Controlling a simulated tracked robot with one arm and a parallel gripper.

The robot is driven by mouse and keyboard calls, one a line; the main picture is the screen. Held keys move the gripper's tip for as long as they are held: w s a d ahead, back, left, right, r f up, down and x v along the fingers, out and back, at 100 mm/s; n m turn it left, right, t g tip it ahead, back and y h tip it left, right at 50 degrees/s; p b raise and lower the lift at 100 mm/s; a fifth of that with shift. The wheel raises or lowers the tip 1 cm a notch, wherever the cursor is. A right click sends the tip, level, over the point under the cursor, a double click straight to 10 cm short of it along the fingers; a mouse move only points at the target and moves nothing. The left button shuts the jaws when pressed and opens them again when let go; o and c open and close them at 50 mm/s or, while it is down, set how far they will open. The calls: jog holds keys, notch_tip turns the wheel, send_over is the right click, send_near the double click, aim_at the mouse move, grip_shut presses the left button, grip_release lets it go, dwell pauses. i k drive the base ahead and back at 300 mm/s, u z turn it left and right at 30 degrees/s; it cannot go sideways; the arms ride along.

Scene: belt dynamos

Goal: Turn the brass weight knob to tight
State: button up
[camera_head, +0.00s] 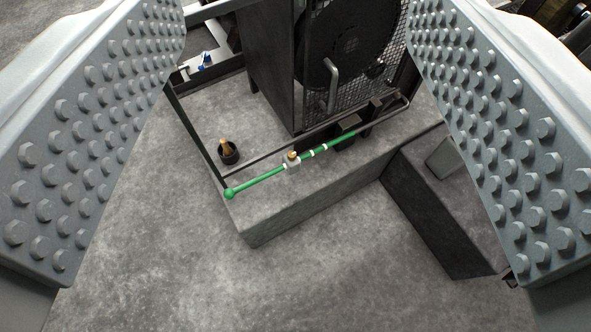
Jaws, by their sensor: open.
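A small brass knob (292,156) sits on a pale collar on a green lever (262,180), near the middle of the view. The lever slants from a round green end at lower left up to the right, with several white bands along it. The pictures are too small to show how far the knob is turned. My gripper (297,40) is open, with one studded grey jaw at the left and one at the right. Nothing is held between the jaws, and the lever and knob show beyond them, apart from both.
A dark cabinet with a mesh guard (358,60) and a curved handle stands behind the lever. A brass piece in a black cup (228,151) stands left of it. A dark box (440,200) lies at right. The grey floor (260,285) in front is clear.

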aim_at(291, 155)
jog(key=u, duration=1.2)
jog(key=k, duration=1.3)
jog(key=z, duration=0.8)
jog(key=i, duration=1)
